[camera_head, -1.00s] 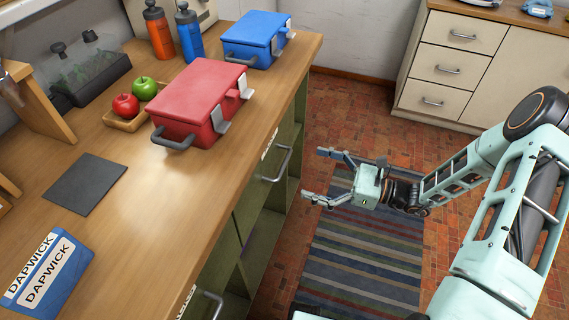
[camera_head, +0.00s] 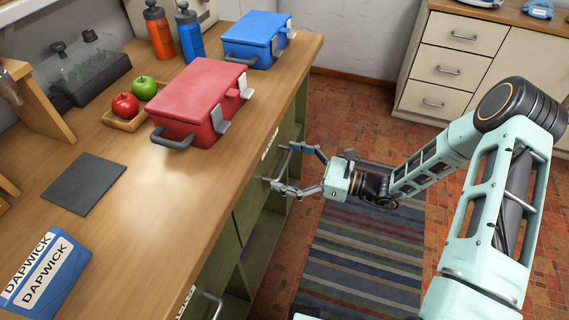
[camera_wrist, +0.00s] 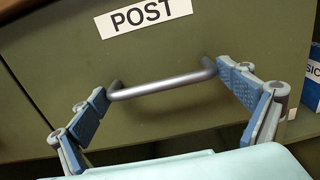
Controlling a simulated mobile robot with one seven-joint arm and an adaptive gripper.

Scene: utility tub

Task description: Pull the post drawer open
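The post drawer (camera_wrist: 190,65) has a green front with a white label reading POST (camera_wrist: 145,16), and it appears shut. Its grey bar handle (camera_wrist: 162,86) runs across the front. My gripper (camera_wrist: 170,100) is open in the wrist view, with one blue-padded finger near each end of the handle and the bar between them. In the head view, my gripper (camera_head: 283,167) is at the cabinet front under the counter edge. The fingers overlap the handle there. Whether the pads touch the handle ends, I cannot tell.
The wooden counter (camera_head: 160,190) above the drawer holds a red toolbox (camera_head: 200,100) and a blue toolbox (camera_head: 256,38).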

